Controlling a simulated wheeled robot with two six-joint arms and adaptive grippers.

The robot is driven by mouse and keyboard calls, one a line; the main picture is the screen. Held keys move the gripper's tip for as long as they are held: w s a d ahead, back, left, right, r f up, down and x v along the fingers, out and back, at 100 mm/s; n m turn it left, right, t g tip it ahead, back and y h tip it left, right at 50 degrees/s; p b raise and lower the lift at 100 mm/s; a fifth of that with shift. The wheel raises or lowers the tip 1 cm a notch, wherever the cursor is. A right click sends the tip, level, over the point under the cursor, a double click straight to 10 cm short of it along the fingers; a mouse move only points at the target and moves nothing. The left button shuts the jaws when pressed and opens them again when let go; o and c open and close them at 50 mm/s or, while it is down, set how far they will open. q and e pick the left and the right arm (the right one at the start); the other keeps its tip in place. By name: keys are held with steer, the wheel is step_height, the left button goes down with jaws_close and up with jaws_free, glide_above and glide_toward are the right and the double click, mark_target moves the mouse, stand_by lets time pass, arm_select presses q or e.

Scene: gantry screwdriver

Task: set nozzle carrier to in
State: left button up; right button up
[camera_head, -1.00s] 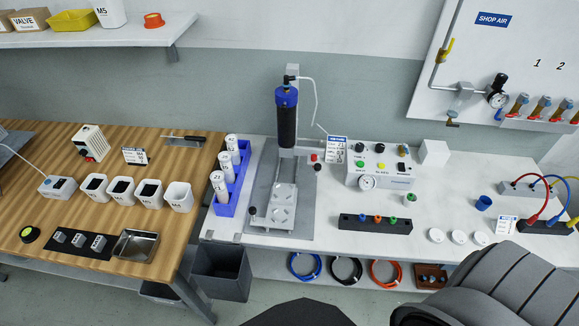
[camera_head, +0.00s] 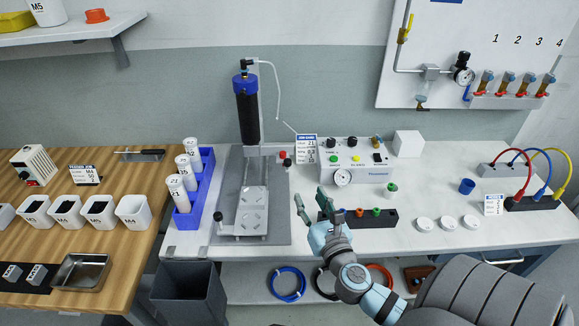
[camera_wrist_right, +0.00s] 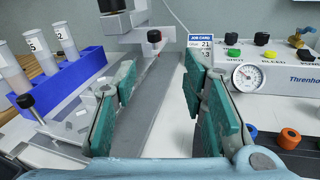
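The gantry screwdriver stands on a grey base (camera_head: 275,225) with a black and blue cylinder (camera_head: 248,112) on its column. Low on it is a pale plate (camera_head: 252,210), which looks like the nozzle carrier; its exact position cannot be told. A black knob (camera_head: 218,215) is at the plate's left side and also shows in the wrist view (camera_wrist_right: 25,101). Another dark knob (camera_head: 287,162) is right of the column. My right gripper (camera_head: 311,203) is open and empty, right of the plate and apart from it. In the wrist view its teal fingers (camera_wrist_right: 160,112) are spread. My left gripper is out of view.
A blue rack (camera_head: 205,190) with white tubes stands left of the base. A control box (camera_head: 355,172) with a gauge stands behind my gripper. A black strip (camera_head: 375,217) with coloured fittings lies right of it. White bench shows between base and strip.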

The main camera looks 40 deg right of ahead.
mark_target(289, 163)
steer(key=shift+n+y, duration=0.3)
steer(key=shift+n, duration=0.5)
steer(key=x, duration=0.9)
steer(key=r+x, duration=0.1)
steer(key=x, duration=0.4)
steer(key=shift+w+a+b, duration=0.15)
steer(key=shift+w+b, duration=0.2)
steer(key=shift+w, duration=0.05)
steer(key=shift+c, duration=0.3)
jaws_close()
